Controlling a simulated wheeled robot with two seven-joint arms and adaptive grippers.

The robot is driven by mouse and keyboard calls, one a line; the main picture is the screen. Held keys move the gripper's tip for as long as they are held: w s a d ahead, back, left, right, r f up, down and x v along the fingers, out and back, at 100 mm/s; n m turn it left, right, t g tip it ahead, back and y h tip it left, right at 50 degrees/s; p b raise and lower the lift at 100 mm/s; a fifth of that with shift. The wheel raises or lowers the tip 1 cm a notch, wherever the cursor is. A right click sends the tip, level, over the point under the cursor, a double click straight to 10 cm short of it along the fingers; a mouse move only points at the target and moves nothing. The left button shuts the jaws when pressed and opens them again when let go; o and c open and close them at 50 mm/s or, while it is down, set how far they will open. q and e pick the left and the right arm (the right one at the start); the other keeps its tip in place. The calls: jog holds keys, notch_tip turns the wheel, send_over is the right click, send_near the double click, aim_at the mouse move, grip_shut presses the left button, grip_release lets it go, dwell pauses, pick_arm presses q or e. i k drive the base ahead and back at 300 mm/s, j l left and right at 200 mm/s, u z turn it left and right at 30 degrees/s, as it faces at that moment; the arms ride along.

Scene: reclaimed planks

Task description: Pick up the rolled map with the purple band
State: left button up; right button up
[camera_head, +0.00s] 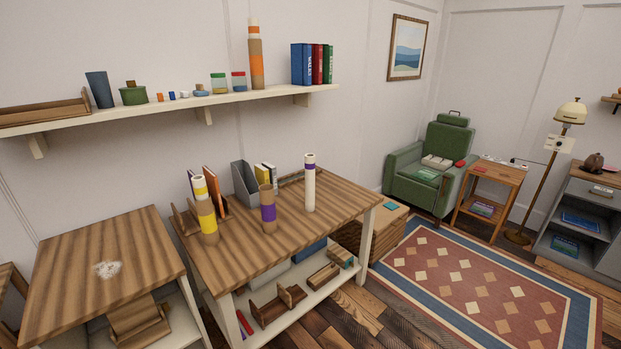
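The rolled map with the purple band (310,190) is a slim white roll standing upright on the right part of the striped wooden table (340,205). Its purple band is near the top. A brown tube with a purple band (268,214) stands upright to its left, apart from it, and no roll shows sticking out of it. Further left, a white roll with a yellow band (199,186) sticks up from a brown tube with a yellow band (207,222). Neither of my grippers is in view.
A grey file holder (244,184) and books stand behind the tubes. The table's front is clear. A wall shelf (170,112) above holds an orange-banded tube (256,65), books and jars. A lower table (70,250) stands left; a green armchair (440,150) and rug (480,280) lie right.

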aim_at(309, 158)
jog(key=i, duration=0.95)
jog(key=z, duration=0.35)
jog(key=i, duration=0.05)
